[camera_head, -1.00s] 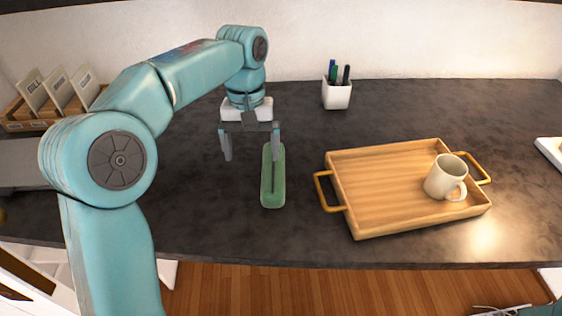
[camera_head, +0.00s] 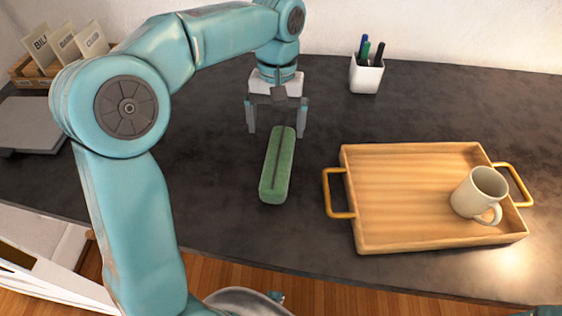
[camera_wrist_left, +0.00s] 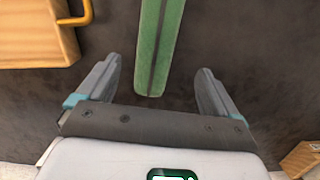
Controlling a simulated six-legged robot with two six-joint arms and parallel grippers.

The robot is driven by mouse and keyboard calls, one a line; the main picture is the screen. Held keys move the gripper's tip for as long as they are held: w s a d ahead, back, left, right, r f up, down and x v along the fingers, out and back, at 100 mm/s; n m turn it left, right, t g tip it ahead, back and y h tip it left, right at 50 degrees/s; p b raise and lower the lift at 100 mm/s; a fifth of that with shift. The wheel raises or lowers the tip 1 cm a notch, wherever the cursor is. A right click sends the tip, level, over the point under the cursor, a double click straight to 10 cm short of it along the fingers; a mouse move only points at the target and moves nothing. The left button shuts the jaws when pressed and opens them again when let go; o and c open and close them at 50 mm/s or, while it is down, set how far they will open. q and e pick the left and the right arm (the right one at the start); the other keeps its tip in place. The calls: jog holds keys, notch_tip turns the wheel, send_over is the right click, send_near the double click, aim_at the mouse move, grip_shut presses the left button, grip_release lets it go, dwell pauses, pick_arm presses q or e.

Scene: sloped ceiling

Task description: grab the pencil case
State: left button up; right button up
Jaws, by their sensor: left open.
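The pencil case (camera_head: 276,168) is a long green case with a dark zip line, lying flat on the dark counter. My left gripper (camera_head: 276,132) is open and empty over the case's far end, pointing down. In the left wrist view the case (camera_wrist_left: 157,45) runs in from the top, and its near end lies between the two spread fingers of the gripper (camera_wrist_left: 158,70). Neither finger appears to touch it. I cannot tell exactly how high the fingertips are above the counter. My right gripper is not in view.
A wooden tray (camera_head: 410,155) with yellow handles and a mug (camera_head: 477,190) stands to the right of the case. A white pen cup (camera_head: 366,76) stands at the back. A wooden file holder (camera_head: 28,72) is at the far left. The counter around the case is clear.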

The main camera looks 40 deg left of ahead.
aim_at(278, 155)
pick_arm(q)
jog(key=f, duration=0.3)
jog(key=s+f+b, duration=0.1)
jog(key=f, duration=0.1)
jog(key=shift+d+f, duration=0.15)
jog(key=shift+d, duration=0.05)
jog(key=f, duration=0.1)
jog(key=f+b, duration=0.1)
jog(key=f, duration=0.1)
jog(key=d+f, duration=0.1)
jog(key=f, duration=0.1)
jog(key=shift+s+f, duration=0.1)
jog(key=shift+s, duration=0.15)
jog(key=c, duration=1.2)
jog(key=shift+o, duration=0.2)
